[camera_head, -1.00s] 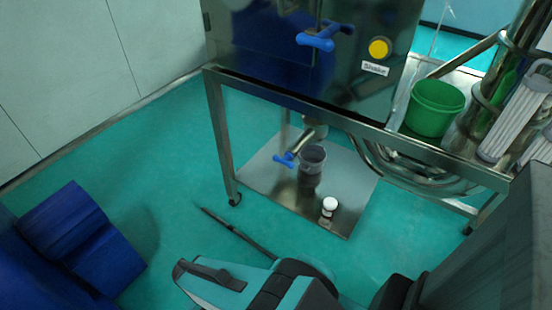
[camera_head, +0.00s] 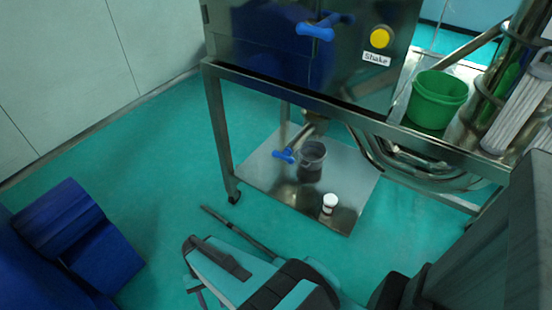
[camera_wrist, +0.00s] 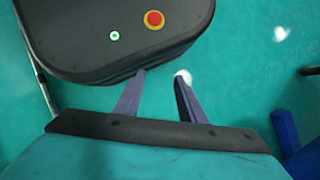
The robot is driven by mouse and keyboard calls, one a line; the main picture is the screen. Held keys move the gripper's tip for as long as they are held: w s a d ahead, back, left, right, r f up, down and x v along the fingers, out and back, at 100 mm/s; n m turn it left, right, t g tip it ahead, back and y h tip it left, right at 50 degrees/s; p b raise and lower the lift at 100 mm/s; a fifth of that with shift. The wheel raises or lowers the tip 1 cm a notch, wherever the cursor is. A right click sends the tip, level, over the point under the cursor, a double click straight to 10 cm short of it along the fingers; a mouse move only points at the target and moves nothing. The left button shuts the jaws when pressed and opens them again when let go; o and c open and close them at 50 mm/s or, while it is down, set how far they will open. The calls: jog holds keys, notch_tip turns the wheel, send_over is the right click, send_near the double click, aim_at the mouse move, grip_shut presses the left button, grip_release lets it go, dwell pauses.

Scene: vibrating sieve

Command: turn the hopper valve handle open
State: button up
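A blue T-shaped valve handle (camera_head: 284,155) sits on the slanted metal outlet pipe (camera_head: 305,135) under the steel machine in the head view. A second blue handle (camera_head: 325,26) is on the machine's front panel. My teal and black arm (camera_head: 262,275) is low at the bottom of the head view, in front of the stand and apart from both handles; its fingertips cannot be made out there. In the wrist view my gripper (camera_wrist: 161,78) has its two fingers apart with nothing between them. Neither blue handle can be made out in the wrist view.
A grey bucket (camera_head: 318,150) and a white-capped jar (camera_head: 329,204) stand on the lower shelf (camera_head: 262,172). A yellow button (camera_head: 380,38) is above a "Shake" label. A green bucket (camera_head: 438,98) stands right.

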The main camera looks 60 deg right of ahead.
jog(key=w+d+r+m+t+y+b, duration=0.1)
jog(key=w+d+m+t+y+b, duration=0.35)
jog(key=w+d+m, duration=0.65)
jog(key=w+d+r+m+t+b, duration=0.2)
jog(key=d+r+m+t+b, duration=0.1)
jog(key=d+m+t, duration=0.3)
jog(key=m+t+h+b, duration=0.85)
jog(key=m+t, duration=0.35)
jog(key=m, duration=0.8)
send_near(276, 154)
jog(key=s, duration=0.2)
jog(key=s+d+f, duration=0.1)
jog(key=shift+s+y, duration=0.15)
jog(key=shift+y, duration=0.15)
jog(key=shift+a, duration=0.1)
jog(key=w+b, duration=0.3)
jog(key=w, duration=1.1)
